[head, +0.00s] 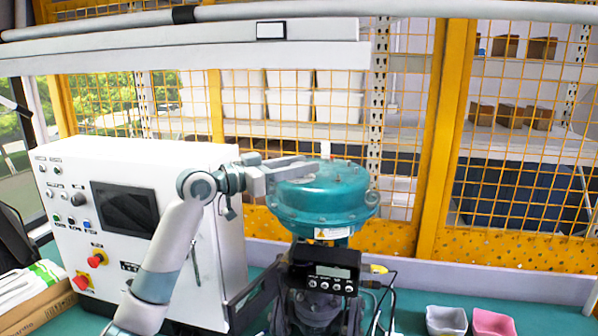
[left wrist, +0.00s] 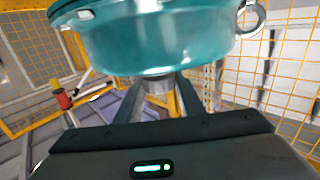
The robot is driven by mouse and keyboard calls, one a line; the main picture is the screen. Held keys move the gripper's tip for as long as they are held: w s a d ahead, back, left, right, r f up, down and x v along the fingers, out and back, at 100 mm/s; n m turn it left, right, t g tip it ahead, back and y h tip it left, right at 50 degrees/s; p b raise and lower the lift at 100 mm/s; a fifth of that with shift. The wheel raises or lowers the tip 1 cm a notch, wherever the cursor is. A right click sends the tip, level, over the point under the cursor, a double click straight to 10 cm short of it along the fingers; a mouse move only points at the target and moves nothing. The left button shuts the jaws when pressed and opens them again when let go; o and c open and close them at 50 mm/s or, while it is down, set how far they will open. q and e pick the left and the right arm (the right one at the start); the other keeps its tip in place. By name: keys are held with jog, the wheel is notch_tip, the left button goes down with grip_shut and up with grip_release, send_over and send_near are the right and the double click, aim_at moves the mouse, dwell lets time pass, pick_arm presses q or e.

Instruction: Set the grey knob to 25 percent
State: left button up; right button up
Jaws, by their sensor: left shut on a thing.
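The teal actuator housing (head: 325,200) stands upright in the middle of the head view, and its round body also fills the top of the left wrist view (left wrist: 155,40). My left gripper (head: 308,169) reaches in from the left at the top of the housing. In the left wrist view its two fingers close on a short grey knob (left wrist: 158,85) at the housing's domed end. The fingers hide part of the knob, and I cannot read its setting. The black positioner box (head: 325,270) below has a small display, too small to read. My right gripper is not in view.
A white control cabinet (head: 140,215) with a dark screen and red buttons stands at the left. A grey tray (head: 446,321) and a pink tray (head: 492,322) lie at the front right. A yellow mesh fence (head: 430,140) runs behind.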

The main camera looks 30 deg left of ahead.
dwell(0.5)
pick_arm(q)
jog(key=o, duration=1.1)
jog(key=shift+c, duration=0.2)
jog(key=shift+w, duration=0.15)
jog(key=shift+s+a+f+b, duration=0.2)
jog(key=shift+s+a+b, duration=0.15)
jog(key=shift+s+b, duration=0.25)
jog(key=b+v, duration=0.7)
jog(key=v, duration=0.9)
jog(key=shift+a+r+b, duration=0.15)
jog(key=shift+b, duration=0.2)
jog(key=shift+w, duration=0.1)
